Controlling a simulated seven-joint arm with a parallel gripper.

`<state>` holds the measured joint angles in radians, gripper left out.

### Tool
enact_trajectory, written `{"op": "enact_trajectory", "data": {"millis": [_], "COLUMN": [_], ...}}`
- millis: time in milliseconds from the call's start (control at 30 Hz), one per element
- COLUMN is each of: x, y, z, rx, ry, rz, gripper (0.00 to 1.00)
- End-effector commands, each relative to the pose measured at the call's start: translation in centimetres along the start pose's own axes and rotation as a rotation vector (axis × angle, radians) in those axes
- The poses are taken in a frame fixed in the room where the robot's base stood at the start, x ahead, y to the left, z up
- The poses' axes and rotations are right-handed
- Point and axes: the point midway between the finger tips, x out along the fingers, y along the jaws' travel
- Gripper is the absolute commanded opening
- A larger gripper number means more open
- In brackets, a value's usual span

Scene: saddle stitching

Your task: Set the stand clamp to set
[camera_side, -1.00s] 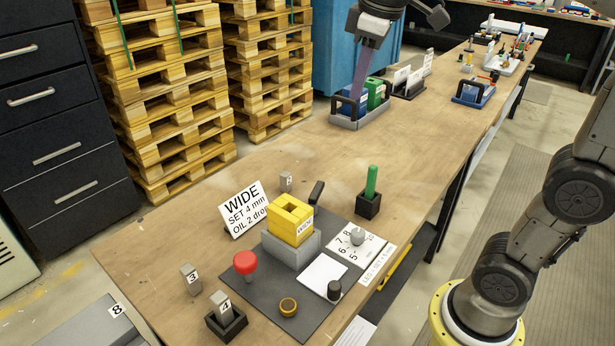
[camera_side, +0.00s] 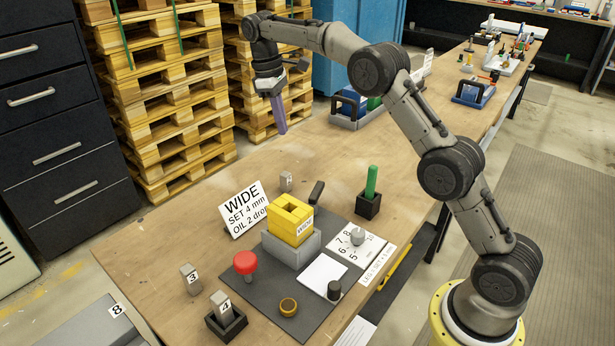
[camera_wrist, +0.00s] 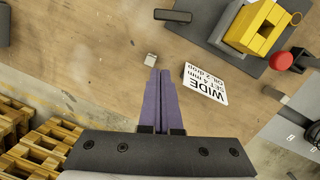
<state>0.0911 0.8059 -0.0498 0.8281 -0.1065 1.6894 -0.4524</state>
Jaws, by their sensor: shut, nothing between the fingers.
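My gripper (camera_side: 282,130) is shut and empty, its purple fingers pointing down above the bench beyond the work area. In the wrist view the closed fingertips (camera_wrist: 160,73) are beside a small grey block. A yellow slotted block (camera_side: 291,220) sits in a grey stand (camera_side: 293,250) on a dark mat. It also shows in the wrist view (camera_wrist: 258,27). A black lever or handle (camera_side: 317,192) stands behind it and shows in the wrist view (camera_wrist: 173,15), apart from my fingers. A dial plate with a grey knob (camera_side: 357,236) lies to the right. No part is visibly labelled clamp.
A "WIDE, SET 4 mm" card (camera_side: 243,209) stands left of the stand. A red knob (camera_side: 245,262), numbered grey blocks (camera_side: 190,279) and a green rod in a black holder (camera_side: 371,183) are around it. The bench beyond has clear room.

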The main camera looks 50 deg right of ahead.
Motion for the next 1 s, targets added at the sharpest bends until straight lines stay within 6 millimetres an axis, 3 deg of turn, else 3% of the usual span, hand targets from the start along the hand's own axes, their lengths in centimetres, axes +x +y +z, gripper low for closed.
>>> {"op": "enact_trajectory", "data": {"millis": [100, 200, 733, 1000], "x": [3.0, 4.5, 5.7, 9.6], "y": [0.4, 0.5, 0.5, 0.3], "z": [-0.8, -1.0, -0.9, -0.6], "rx": [0.001, 0.001, 0.002, 0.002], "ry": [-0.044, -0.069, -0.083, -0.085], "rz": [-0.022, -0.034, -0.041, -0.042], "gripper": [0.0, 0.0, 0.0, 0.0]}}
